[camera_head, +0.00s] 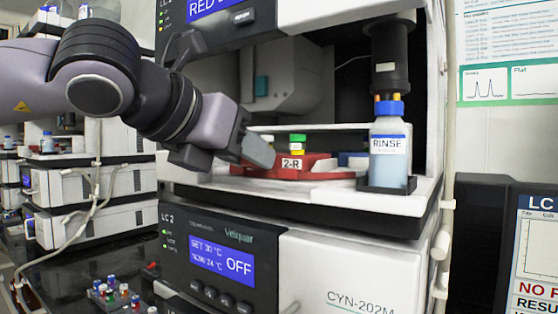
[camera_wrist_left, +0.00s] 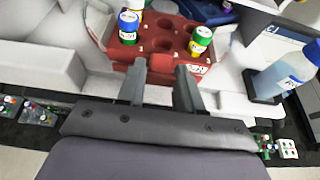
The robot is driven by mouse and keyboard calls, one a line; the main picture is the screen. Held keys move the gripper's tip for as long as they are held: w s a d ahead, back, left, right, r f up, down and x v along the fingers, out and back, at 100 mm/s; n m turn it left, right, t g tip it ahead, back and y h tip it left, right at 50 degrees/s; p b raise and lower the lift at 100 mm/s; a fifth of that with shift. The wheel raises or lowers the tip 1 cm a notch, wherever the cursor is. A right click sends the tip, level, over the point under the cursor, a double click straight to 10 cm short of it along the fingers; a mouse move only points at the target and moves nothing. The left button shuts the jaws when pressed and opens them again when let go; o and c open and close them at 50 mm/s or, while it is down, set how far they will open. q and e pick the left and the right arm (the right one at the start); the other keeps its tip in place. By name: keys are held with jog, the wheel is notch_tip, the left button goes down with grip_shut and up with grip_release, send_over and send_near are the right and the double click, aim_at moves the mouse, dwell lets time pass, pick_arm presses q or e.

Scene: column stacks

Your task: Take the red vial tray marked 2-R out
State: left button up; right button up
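The red vial tray marked 2-R (camera_head: 322,172) sits in the open bay of the LC 2 instrument, its label facing front. It also shows in the left wrist view (camera_wrist_left: 165,38), holding a few vials, including a green-and-yellow one (camera_wrist_left: 200,40) and a blue-and-white one (camera_wrist_left: 129,24). My left gripper (camera_head: 262,152) reaches in from the left at the tray's front left. In the left wrist view its two fingers (camera_wrist_left: 160,72) are spread apart, with the tray's red front edge just beyond and between their tips. Contact with the tray cannot be told. My right gripper is not in view.
A RINSE bottle (camera_head: 388,150) with a blue cap stands in a dark holder right of the tray. A blue item (camera_head: 352,159) lies behind the tray. The instrument's upper unit overhangs the bay. Loose vials (camera_head: 118,296) stand on the bench at lower left.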

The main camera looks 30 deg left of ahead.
pick_arm(q)
jog(key=shift+r, duration=0.1)
notch_tip(320, 180, up, 10)
jog(key=p, duration=0.2)
jog(key=shift+p, duration=0.3)
